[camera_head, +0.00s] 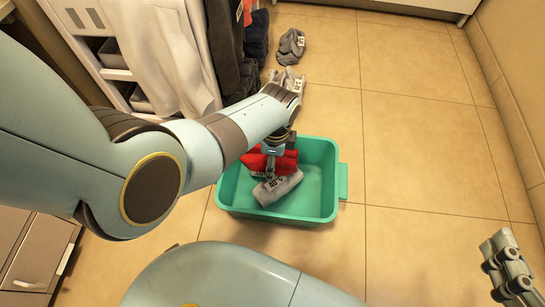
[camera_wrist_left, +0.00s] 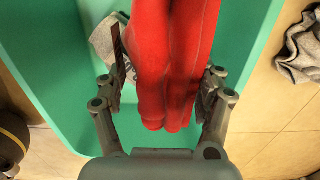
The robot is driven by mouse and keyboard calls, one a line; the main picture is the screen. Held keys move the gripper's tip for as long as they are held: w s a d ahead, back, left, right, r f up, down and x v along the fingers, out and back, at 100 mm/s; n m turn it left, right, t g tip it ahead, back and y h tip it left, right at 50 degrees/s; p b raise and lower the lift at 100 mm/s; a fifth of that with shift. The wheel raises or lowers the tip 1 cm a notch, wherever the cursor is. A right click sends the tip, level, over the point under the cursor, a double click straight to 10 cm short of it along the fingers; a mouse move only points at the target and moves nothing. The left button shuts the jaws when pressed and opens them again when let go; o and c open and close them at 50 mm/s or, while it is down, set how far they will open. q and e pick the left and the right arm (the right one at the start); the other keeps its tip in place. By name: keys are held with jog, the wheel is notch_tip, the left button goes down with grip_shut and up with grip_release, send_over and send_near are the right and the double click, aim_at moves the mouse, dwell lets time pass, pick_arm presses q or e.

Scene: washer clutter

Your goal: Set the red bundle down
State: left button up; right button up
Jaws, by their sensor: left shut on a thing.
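My left gripper (camera_head: 271,166) is shut on the red bundle (camera_head: 287,162), a soft rolled cloth with a pale label. It holds the bundle over the rear left part of the teal tub (camera_head: 326,190). In the left wrist view, the red bundle (camera_wrist_left: 168,70) lies between the two fingers of my left gripper (camera_wrist_left: 165,68), with the tub (camera_wrist_left: 60,65) beneath. Whether the bundle touches the tub floor is unclear. My right gripper (camera_head: 508,266) is at the lower right edge, away from the tub; its finger opening cannot be made out.
A grey labelled bundle (camera_head: 278,187) lies in the tub, in front of the red one. Hanging clothes (camera_head: 165,50) stand at left. Floor right of the tub is clear.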

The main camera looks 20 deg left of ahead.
pick_arm(q)
jog(key=shift+f, duration=0.1)
pick_arm(e)
jog(key=shift+w+r, duration=0.15)
jog(key=shift+r, duration=0.25)
pick_arm(q)
jog(key=o, duration=1.3)
jog(key=shift+c, duration=0.2)
pick_arm(e)
jog(key=shift+w+r+t, duration=0.15)
jog(key=shift+r+t, duration=0.15)
jog(key=shift+f, duration=0.1)
